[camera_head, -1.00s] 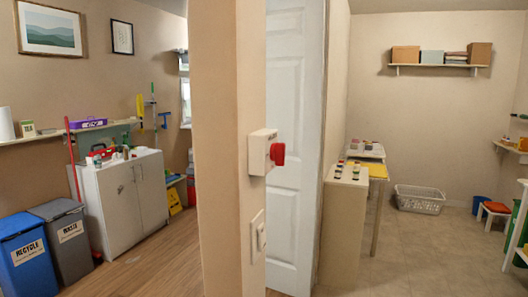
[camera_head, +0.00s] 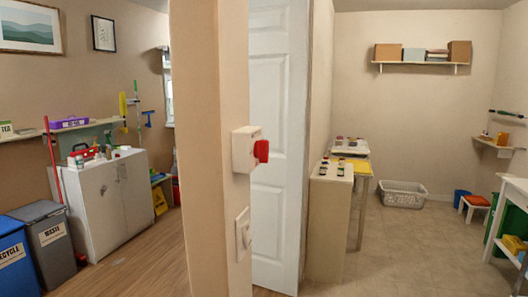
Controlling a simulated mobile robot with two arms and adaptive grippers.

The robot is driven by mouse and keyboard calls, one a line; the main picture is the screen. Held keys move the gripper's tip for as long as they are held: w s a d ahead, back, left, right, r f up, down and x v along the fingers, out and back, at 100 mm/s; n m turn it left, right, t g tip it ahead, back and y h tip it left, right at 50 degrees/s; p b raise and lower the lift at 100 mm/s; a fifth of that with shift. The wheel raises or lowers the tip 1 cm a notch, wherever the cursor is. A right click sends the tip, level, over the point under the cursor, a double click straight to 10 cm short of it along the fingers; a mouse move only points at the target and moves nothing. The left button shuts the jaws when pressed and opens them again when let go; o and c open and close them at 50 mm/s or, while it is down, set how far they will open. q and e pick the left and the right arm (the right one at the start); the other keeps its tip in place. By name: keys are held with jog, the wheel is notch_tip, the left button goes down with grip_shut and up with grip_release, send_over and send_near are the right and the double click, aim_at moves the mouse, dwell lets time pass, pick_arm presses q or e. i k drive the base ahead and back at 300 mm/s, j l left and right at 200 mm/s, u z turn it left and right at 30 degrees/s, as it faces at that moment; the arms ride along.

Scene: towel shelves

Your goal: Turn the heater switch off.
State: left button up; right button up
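The heater switch appears to be the white box (camera_head: 243,149) with a red knob (camera_head: 261,151) on the narrow end of the beige wall, in the middle of the head view. The box's label is too small to read, and I cannot tell the knob's setting. Below it on the same wall end is a white wall plate (camera_head: 243,234) with a small switch. Neither of my grippers is in view.
A white door (camera_head: 279,130) stands just behind the wall end (camera_head: 208,150). To the right are a narrow cabinet (camera_head: 328,225), a laundry basket (camera_head: 403,194) and open tiled floor. To the left are bins (camera_head: 47,238) and a grey cabinet (camera_head: 104,205).

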aim_at(262, 147)
jog(key=i+z, duration=0.1)
jog(key=z, duration=0.3)
jog(key=i+l+z, duration=0.15)
jog(key=i+z, duration=0.65)
jog(key=i+j+z, duration=0.15)
jog(key=i+z, duration=0.25)
jog(key=i, duration=0.15)
